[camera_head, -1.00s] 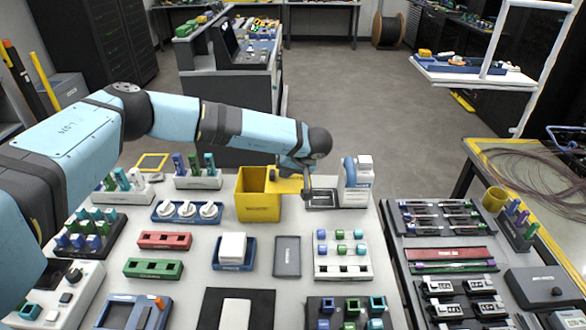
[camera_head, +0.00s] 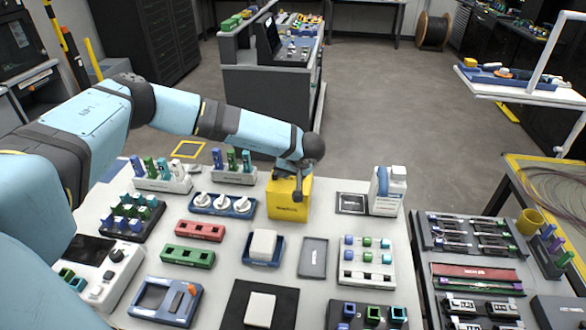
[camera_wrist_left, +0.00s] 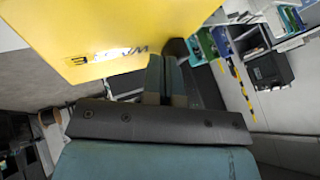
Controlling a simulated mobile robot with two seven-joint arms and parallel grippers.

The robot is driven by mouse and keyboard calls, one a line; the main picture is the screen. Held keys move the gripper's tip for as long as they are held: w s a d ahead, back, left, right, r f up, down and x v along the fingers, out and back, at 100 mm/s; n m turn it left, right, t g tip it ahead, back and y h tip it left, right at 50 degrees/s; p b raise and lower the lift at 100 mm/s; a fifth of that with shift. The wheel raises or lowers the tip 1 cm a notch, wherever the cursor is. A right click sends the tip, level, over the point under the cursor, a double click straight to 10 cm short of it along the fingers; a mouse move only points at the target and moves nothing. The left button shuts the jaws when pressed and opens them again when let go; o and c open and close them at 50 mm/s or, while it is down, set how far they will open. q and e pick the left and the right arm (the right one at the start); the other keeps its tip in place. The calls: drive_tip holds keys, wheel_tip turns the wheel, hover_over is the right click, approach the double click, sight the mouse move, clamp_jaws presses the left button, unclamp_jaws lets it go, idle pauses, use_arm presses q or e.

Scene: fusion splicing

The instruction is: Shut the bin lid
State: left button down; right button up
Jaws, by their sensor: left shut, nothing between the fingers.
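The yellow bin (camera_head: 288,210) stands at the back of the white table in the head view. Its lid (camera_head: 280,184) appears to lie flat over the opening; my left wrist hides part of it. My left gripper (camera_head: 298,195) is at the bin's top right, pointing down, shut and empty. In the left wrist view, a yellow lettered face of the bin (camera_wrist_left: 120,30) fills the upper left, close to the shut fingers (camera_wrist_left: 165,78); I cannot tell whether they touch it. My right gripper is not in view.
A white bottle (camera_head: 387,190) and a dark square plate (camera_head: 351,203) stand right of the bin. A blue tray with white round parts (camera_head: 222,205) is to its left. A blue tray with a white block (camera_head: 263,246) and a grey tray (camera_head: 313,258) lie in front.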

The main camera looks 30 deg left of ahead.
use_arm(q)
drive_tip(key=shift+w+d+r, duration=0.15)
drive_tip(key=shift+w+d, duration=0.15)
drive_tip(key=shift+d, duration=0.45)
drive_tip(key=shift+w+d+r, duration=0.1)
drive_tip(key=shift+w+d, duration=0.15)
drive_tip(key=shift+d, duration=0.45)
drive_tip(key=shift+w+d+r, duration=0.15)
drive_tip(key=shift+w+d, duration=0.15)
drive_tip(key=shift+d, duration=0.45)
drive_tip(key=v, duration=0.8)
drive_tip(key=shift+d+r, duration=0.2)
drive_tip(key=shift+r, duration=0.15)
drive_tip(key=shift+s, duration=0.3)
